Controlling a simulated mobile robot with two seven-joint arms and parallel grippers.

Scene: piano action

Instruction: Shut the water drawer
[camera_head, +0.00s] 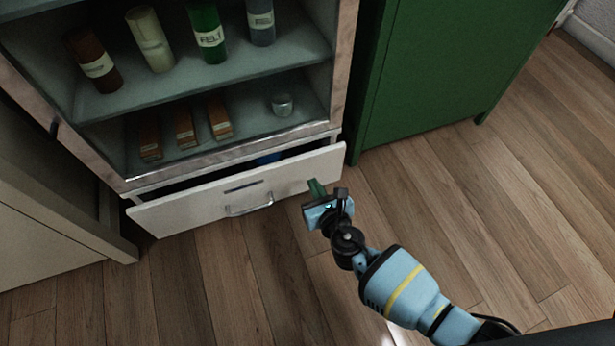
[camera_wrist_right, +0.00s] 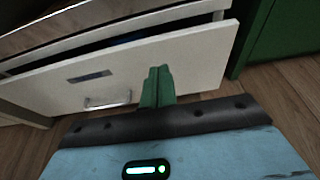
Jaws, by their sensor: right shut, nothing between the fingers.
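The water drawer (camera_head: 182,212) is the white drawer at the bottom of the shelf cabinet, and it stands partly open. It has a metal bar handle (camera_head: 250,205) and a dark label slot above it. Something blue shows inside through the gap. My right gripper (camera_head: 315,188) is shut and empty at the right end of the drawer front. In the right wrist view its green fingers (camera_wrist_right: 157,86) overlap the drawer front (camera_wrist_right: 195,62), to the right of the handle (camera_wrist_right: 107,101). I cannot tell whether they touch it. My left gripper is not in view.
The cabinet's shelves (camera_head: 215,88) hold several bottles, orange-brown boxes and a small metal tin (camera_head: 282,105). A green cabinet (camera_head: 440,70) stands close on the right. A pale cabinet (camera_head: 45,220) stands on the left. The wooden floor (camera_head: 230,280) in front is clear.

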